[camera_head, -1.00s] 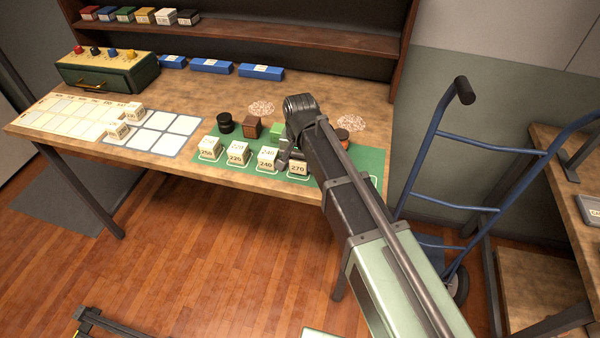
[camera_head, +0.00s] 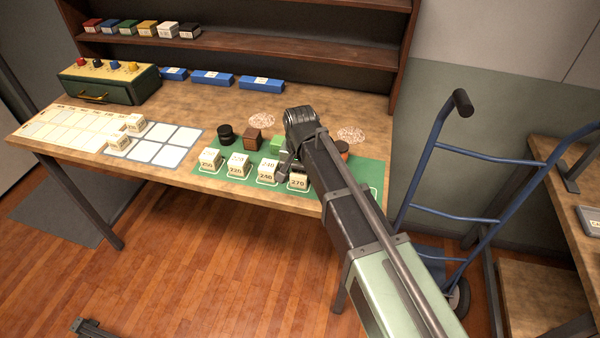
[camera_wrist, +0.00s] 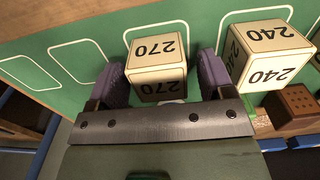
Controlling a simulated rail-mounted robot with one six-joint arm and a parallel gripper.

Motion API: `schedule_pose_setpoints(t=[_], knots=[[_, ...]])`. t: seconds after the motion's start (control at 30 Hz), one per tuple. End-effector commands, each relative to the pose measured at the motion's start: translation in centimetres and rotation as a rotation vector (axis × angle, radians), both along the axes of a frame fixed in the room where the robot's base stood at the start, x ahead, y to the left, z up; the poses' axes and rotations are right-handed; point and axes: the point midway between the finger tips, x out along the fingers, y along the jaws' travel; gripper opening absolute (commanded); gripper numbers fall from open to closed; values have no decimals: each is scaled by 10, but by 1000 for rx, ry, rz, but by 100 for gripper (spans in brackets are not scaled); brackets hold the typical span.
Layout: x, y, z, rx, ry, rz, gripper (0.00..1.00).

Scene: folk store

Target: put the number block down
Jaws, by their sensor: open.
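The cream number block marked 270 (camera_head: 299,182) stands upright on the green mat (camera_head: 372,177), at the right end of a row of number blocks. In the wrist view the 270 block (camera_wrist: 157,66) sits between the two purple fingers of my gripper (camera_wrist: 160,78). The fingers are open, one on each side of it; a narrow gap shows at the right finger, and the left finger is very close or touching. In the head view my gripper (camera_head: 289,163) is partly hidden by my arm. The 240 block (camera_wrist: 266,55) stands just right of the right finger.
Blocks marked 220 (camera_head: 238,165) and 250 (camera_head: 209,161) stand farther left in the row. Behind are a black round object (camera_head: 225,134), a brown box (camera_head: 252,139) and a green block (camera_head: 277,145). Empty white outlines (camera_wrist: 78,62) lie left of the 270 block in the wrist view.

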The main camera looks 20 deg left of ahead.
Motion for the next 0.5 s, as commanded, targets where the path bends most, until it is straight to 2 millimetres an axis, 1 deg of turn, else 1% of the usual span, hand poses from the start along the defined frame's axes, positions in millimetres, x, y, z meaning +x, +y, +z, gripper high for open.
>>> schedule_pose_setpoints(t=[0.03, 0.3, 0.4, 0.5], knots=[[0, 0, 18, 0, 0, 0, 75], [0, 0, 91, 0, 0, 0, 75], [0, 0, 109, 0, 0, 0, 75], [0, 0, 115, 0, 0, 0, 75]])
